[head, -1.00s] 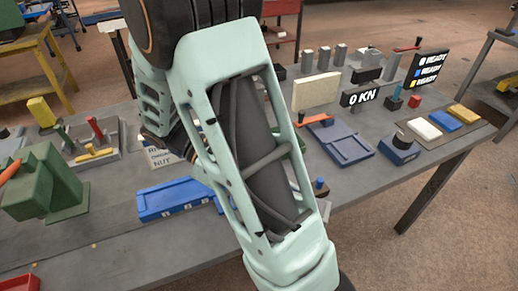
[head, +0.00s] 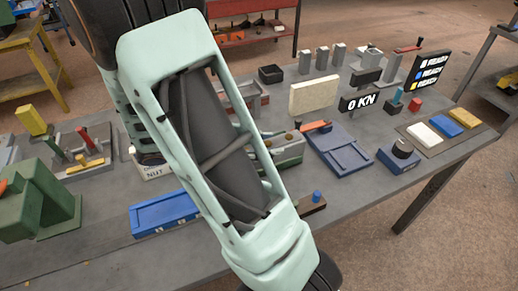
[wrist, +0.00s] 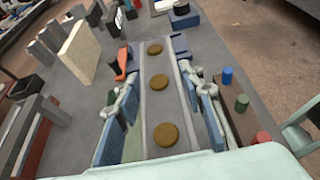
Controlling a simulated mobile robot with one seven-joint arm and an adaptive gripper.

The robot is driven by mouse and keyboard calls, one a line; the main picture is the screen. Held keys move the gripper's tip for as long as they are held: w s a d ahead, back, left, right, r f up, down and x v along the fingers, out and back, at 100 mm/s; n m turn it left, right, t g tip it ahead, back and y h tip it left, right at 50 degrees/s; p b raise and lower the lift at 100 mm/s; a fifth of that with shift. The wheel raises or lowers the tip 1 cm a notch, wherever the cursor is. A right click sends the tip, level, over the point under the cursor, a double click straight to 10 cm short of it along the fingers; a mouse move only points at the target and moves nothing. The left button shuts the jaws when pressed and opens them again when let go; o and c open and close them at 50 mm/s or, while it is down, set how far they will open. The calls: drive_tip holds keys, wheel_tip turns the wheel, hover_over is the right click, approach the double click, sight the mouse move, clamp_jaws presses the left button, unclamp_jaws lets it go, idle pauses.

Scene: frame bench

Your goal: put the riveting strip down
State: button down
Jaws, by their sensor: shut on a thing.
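In the wrist view the riveting strip (wrist: 161,105) is a long grey bar with several round brass-coloured discs along it. It runs lengthwise between the two blue-padded fingers of my gripper (wrist: 160,112), which is shut on it. The far end of the strip reaches toward the blue plate with the orange-handled clamp. I cannot tell whether its underside touches anything.
The blue plate (head: 340,150) has an orange handle at its edge. A brown block with coloured pegs (wrist: 227,76) stands close to the right finger. A cream panel (head: 314,95) and upright grey posts stand further back. A blue tray (head: 165,213) lies left of my arm.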

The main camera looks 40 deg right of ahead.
drive_tip(key=w+d+f, duration=0.1)
drive_tip(key=w+f, duration=0.1)
drive_tip(key=w+d+f, duration=0.1)
drive_tip(key=w+f, duration=0.1)
drive_tip(key=w, duration=0.1)
drive_tip(key=w+d+f, duration=0.2)
drive_tip(key=shift+w+f+p, duration=0.35)
drive_tip(key=shift+f, duration=0.05)
drive_tip(key=shift+w+d+f, duration=0.25)
drive_tip(key=shift+w+f, duration=0.15)
drive_tip(key=shift+f, duration=1.7)
drive_tip(key=shift+f, duration=0.25)
drive_tip(key=c, duration=1.3)
unclamp_jaws()
drive_tip(key=shift+r, duration=0.1)
